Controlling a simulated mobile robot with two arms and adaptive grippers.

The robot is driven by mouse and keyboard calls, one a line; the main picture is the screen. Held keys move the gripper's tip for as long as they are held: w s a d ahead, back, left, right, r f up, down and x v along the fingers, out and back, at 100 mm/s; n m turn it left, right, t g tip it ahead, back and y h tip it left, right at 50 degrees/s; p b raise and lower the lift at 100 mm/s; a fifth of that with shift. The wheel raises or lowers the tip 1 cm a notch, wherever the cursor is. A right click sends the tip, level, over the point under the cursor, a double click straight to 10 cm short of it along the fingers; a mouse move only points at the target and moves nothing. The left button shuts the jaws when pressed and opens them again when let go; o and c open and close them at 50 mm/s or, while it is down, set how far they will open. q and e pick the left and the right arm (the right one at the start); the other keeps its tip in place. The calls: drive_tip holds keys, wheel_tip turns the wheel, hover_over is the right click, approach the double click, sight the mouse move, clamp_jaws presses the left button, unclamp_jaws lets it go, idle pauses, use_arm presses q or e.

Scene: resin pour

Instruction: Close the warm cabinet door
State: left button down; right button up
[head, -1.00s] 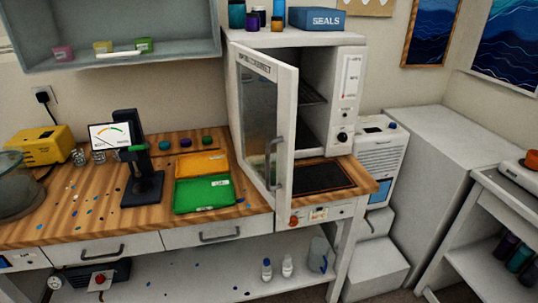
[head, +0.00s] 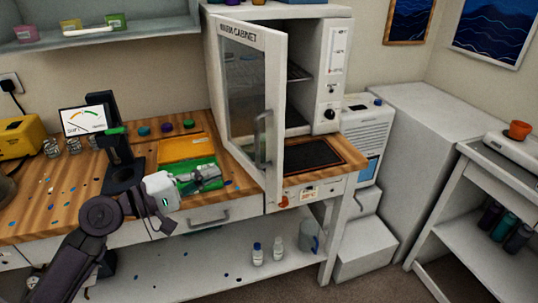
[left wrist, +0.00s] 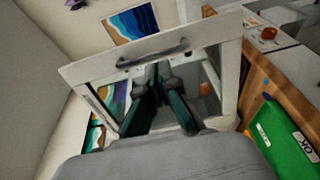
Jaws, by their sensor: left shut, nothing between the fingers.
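The warm cabinet (head: 330,75) stands on the back of the wooden bench. Its door (head: 276,110), a white frame with a glass pane, stands open and swung out toward me, with the shelf inside showing on its right. The door's handle (head: 262,140) is a vertical grey bar near the free edge. My left gripper (head: 218,172) is shut and empty, to the left of the door and over the green tray. In the left wrist view its dark fingers (left wrist: 157,80) point toward the door frame and handle (left wrist: 152,54), apparently without gripping them. My right gripper is not in view.
The green tray (head: 186,187) and orange tray (head: 185,148) lie left of the door. A black mat (head: 312,154) lies before the cabinet opening. Bottles (head: 257,254) stand on the lower shelf.

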use_arm(q)
drive_tip(key=p, duration=0.5)
approach(277, 149)
drive_tip(key=x, duration=0.6)
drive_tip(key=shift+w+d, duration=0.45)
drive_tip(key=shift+d, duration=0.1)
